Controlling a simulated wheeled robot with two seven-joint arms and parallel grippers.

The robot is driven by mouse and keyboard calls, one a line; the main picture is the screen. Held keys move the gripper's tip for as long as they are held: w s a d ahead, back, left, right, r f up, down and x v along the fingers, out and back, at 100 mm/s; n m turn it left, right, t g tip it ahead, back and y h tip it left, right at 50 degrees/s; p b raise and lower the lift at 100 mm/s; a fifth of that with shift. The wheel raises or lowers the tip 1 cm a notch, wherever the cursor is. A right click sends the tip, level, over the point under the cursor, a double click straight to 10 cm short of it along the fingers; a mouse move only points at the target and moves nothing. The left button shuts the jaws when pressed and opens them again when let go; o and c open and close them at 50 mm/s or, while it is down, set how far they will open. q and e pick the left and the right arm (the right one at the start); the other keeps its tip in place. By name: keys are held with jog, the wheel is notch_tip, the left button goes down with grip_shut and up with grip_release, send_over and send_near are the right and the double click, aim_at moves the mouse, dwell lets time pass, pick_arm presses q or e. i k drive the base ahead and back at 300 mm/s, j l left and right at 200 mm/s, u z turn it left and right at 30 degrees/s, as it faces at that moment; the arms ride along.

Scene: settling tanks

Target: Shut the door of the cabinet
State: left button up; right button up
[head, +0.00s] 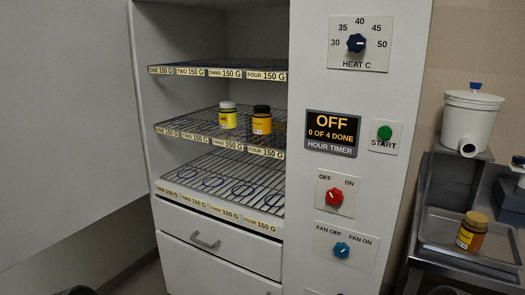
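The white cabinet (220,232) stands in the middle, with its shelf opening facing me. Its door, a large plain pale panel (65,120), stands wide open at the left, reaching past the left picture edge. The door's handle does not show. Two jars, one with a white lid (228,118) and one with a dark lid (262,123), stand on the middle wire shelf. Neither of my grippers shows clearly. Only small dark curved edges, probably parts of my arms, show at the bottom left and bottom right.
A metal bench (455,257) with a yellow-lidded jar (472,232) and white bucket (470,120) stands right.

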aim_at(71, 156)
jog(key=j+u, duration=0.15)
jog(key=j, duration=1.25)
jog(key=i+j+u, duration=0.15)
jog(key=j, duration=1.2)
jog(key=k+j, duration=0.05)
